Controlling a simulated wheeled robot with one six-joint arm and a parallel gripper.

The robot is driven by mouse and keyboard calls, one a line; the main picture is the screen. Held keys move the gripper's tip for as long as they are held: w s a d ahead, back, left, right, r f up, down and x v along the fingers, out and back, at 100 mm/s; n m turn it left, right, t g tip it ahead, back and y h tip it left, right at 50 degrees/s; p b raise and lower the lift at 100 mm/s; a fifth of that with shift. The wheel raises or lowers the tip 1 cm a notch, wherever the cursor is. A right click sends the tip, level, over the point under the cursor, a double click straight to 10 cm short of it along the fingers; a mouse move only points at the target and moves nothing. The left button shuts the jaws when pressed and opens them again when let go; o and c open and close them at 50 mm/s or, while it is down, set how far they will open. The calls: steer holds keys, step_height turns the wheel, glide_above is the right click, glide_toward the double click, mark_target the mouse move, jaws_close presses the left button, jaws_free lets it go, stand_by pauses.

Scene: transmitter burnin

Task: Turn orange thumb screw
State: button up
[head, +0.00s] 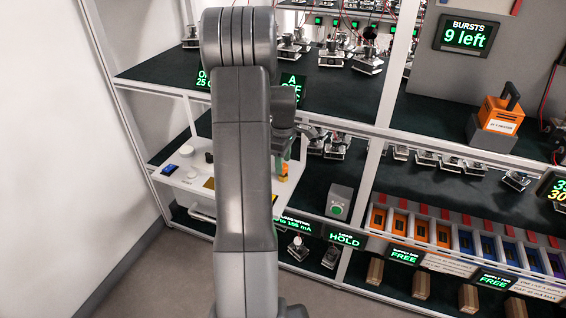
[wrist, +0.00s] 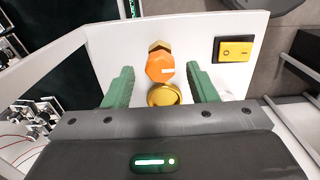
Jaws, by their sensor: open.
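The orange thumb screw (wrist: 159,68) shows in the wrist view, an orange knob with a white mark on its face. A brass fitting (wrist: 159,46) sits directly beyond it, and a round gold disc (wrist: 164,95) lies on its near side. My gripper (wrist: 161,82) is open, with one green finger on each side of the column of screw and disc. I see a gap between each finger and the screw. In the head view my arm hides most of this spot; a small orange part (head: 283,170) shows beside my gripper (head: 284,150).
A yellow switch (wrist: 235,49) sits on the white panel (wrist: 115,40), right of the screw. In the head view, shelves of small devices surround my arm. An orange box (head: 497,116) stands on a right shelf, and a grey box with a green button (head: 338,209) stands lower.

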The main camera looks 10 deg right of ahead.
steer(key=shift+f, duration=0.75)
steer(key=c, duration=1)
